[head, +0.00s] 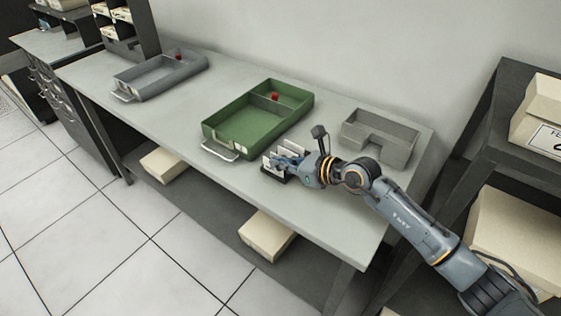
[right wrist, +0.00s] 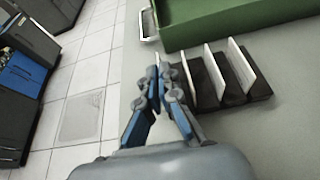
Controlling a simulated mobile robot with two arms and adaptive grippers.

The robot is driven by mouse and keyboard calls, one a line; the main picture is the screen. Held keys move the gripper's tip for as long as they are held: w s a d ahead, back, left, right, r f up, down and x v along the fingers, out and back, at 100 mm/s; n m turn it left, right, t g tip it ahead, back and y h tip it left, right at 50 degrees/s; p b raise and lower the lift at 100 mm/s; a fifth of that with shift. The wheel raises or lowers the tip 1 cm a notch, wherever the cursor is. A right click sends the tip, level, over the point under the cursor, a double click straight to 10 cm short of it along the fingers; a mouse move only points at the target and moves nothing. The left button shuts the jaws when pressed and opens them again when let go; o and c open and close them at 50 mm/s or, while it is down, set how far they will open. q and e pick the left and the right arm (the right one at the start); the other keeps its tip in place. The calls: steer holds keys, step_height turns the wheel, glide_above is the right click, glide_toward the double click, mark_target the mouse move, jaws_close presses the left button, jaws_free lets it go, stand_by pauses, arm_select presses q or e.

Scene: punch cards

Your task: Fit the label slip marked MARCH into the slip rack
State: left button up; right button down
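The dark slip rack (right wrist: 260,90) stands on the table, with several pale slips (right wrist: 243,66) upright in its slots. It also shows in the head view (head: 273,178), partly covered by my right gripper. My right gripper (right wrist: 158,72) is at the rack's left end in the right wrist view, its fingers closed together on a thin pale slip (right wrist: 157,58) seen nearly edge-on. I cannot read any marking on the slips, nor tell whether the held slip's bottom is in a slot. My left gripper is not in view.
A green tray (head: 228,143) with a red knob lies just behind the rack. A grey tray (head: 150,92) is at the left of the table, and a grey open box (head: 392,152) at the right. The table's front edge is close to the rack.

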steer(key=shift+f, duration=0.3)
steer(key=c, duration=1.4)
jaws_free()
steer(key=shift+c, duration=0.2)
steer(key=v, duration=1.2)
steer(key=shift+s+f, duration=0.1)
steer(key=shift+f, duration=0.05)
